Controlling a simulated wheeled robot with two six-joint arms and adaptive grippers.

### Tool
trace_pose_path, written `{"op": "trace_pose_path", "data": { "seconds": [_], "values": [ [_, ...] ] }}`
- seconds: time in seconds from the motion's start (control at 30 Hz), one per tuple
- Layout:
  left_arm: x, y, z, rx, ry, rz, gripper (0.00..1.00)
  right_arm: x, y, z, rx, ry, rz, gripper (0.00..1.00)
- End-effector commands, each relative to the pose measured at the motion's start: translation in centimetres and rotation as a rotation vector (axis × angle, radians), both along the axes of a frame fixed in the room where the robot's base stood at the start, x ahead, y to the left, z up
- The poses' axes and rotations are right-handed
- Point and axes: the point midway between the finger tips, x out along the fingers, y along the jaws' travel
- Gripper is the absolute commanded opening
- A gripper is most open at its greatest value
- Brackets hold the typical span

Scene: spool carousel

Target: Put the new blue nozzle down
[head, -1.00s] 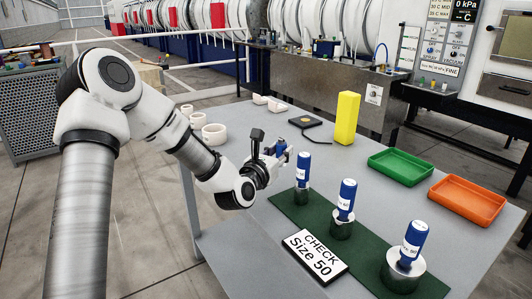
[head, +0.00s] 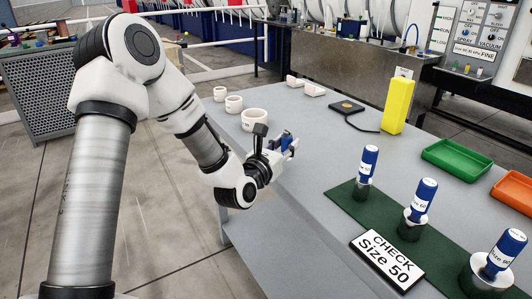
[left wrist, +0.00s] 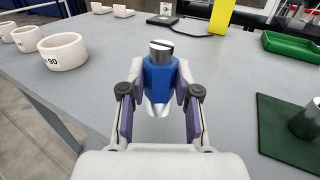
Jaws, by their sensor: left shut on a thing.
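My left gripper (head: 283,146) is shut on the blue nozzle (left wrist: 158,76), which has a blue body, a silver slotted end on top and a pale tip below. The nozzle is held above the bare grey table (head: 290,205), left of the dark green mat (head: 346,193). In the left wrist view it sits between the two fingers, with clear table around it. In the head view it is small and partly hidden by the gripper. My right gripper is not in view.
Blue labelled cylinders (head: 369,160) stand in metal holders on the mat, beside a "CHECK Size 50" sign (head: 387,258). White rings (head: 254,119) lie at the table's left edge. Behind are a black pad (head: 346,107), a yellow block (head: 397,106), a green tray (head: 458,160) and an orange tray (head: 515,190).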

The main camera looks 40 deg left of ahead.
Motion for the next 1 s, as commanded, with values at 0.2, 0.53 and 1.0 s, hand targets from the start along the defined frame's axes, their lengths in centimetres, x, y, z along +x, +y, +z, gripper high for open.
{"op": "trace_pose_path", "data": {
  "seconds": [0.2, 0.53, 1.0],
  "values": [
    [-0.3, -1.1, -2.8, 0.0, 0.002, -0.01, 0.0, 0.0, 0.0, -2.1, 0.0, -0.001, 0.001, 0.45],
    [-0.3, -1.1, -3.4, -0.001, 0.003, -0.009, 0.0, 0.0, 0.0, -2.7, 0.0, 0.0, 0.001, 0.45],
    [-0.3, -1.1, -2.3, 0.0, 0.002, -0.009, 0.56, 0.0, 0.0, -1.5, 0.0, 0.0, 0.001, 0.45]
  ]
}}
